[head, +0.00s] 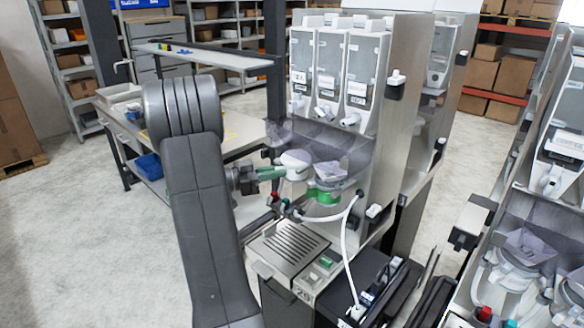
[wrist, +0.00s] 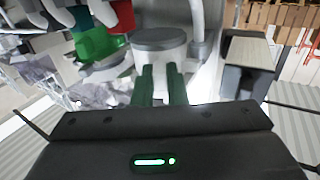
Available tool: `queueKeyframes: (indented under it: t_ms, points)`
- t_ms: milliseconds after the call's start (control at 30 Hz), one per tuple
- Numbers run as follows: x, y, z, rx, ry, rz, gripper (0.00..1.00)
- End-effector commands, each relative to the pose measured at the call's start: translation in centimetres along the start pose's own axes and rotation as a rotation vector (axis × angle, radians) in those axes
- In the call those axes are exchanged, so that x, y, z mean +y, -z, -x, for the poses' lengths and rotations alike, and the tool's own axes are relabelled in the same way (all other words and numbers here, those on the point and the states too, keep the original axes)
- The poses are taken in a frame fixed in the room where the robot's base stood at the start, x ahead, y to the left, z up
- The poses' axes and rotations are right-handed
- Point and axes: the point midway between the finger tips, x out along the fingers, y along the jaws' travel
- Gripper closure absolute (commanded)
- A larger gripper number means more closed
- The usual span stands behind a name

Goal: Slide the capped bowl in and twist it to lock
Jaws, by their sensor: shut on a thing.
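The capped bowl (head: 296,158) is white and sits at the front of the dispenser (head: 330,80), left of a clear-and-grey bowl (head: 330,171) with a green base. My gripper (head: 272,173) has green fingers and reaches in from the left, shut on the capped bowl. In the wrist view the bowl's round grey cap (wrist: 160,38) is beyond the fingertips of my gripper (wrist: 162,72). The bowl's seat behind it is hidden, so I cannot tell whether it is fully in or locked.
A red part (wrist: 122,15) and a green part (wrist: 97,42) are close to the bowl in the wrist view. Another dispenser (head: 560,150) stands at the right.

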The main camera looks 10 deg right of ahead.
Motion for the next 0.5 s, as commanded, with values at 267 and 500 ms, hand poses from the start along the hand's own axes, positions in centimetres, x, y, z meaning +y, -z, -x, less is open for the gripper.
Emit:
queueKeyframes:
  t_ms: [267,500]
  points:
    - [-0.49,0.08,-0.04,0.0,-0.071,0.0,1.0]
    - [-0.46,0.03,-0.03,0.0,-0.071,0.0,0.72]
